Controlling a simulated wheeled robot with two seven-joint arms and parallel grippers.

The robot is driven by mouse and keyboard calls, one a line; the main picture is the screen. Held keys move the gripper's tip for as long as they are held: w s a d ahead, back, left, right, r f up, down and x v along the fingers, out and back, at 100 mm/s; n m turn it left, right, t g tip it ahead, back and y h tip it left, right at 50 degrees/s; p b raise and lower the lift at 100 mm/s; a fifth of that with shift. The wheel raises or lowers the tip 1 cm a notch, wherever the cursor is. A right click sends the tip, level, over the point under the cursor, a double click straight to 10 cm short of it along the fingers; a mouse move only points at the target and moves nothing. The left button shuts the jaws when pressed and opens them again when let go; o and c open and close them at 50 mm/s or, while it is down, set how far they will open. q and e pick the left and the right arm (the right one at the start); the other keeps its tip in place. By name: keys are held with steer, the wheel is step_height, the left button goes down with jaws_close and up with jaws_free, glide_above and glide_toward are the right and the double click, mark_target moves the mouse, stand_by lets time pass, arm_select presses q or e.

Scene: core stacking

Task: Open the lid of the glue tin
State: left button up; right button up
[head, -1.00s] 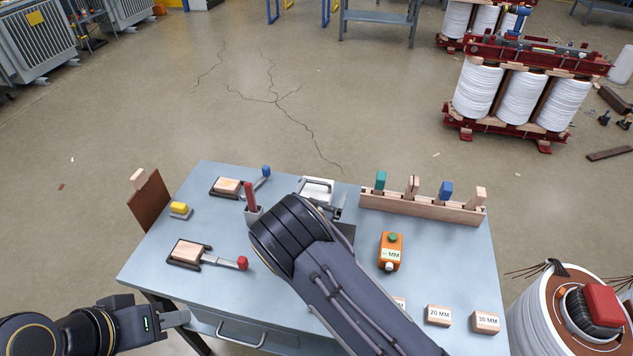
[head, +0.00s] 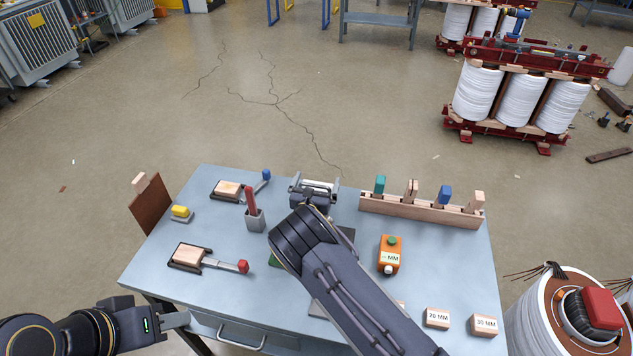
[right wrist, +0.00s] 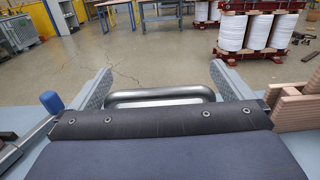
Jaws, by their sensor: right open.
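I cannot pick out the glue tin for certain; my right arm covers the middle of the table. A sliver of something green (head: 275,259) shows at the arm's left edge, mostly hidden. My right gripper (head: 315,186) is open beyond my arm, near the table's far edge. In the right wrist view its two fingers stand wide apart, with a rounded silver bar (right wrist: 160,97) between them. They do not close on the bar, and I cannot tell what it belongs to. My left gripper (head: 175,319) is low at the table's front left corner, away from the objects; its jaw opening is unclear.
A wooden rack (head: 420,209) with upright pieces is at the back right. An orange box (head: 390,256) and labelled blocks (head: 437,318) lie right.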

steer(key=c, duration=1.1)
steer(key=shift+w+d+r+g+y, duration=0.15)
steer(key=shift+w+r+g+y, duration=0.25)
steer(key=shift+g, duration=0.6)
steer(key=shift+w+d+r+g+p, duration=0.1)
steer(key=shift+w+r+g+p, duration=0.3)
steer(key=shift+g, duration=0.3)
steer(key=g+p, duration=0.1)
steer(key=p, duration=0.1)
steer(key=w+g+y+p, duration=0.1)
steer(key=p, duration=0.2)
steer(key=shift+d+r+g, duration=0.2)
steer(key=shift+g, duration=0.2)
steer(key=shift+w+f+g+p, duration=0.1)
steer(key=shift+f+g+p, duration=0.2)
steer(key=shift+p, duration=0.4)
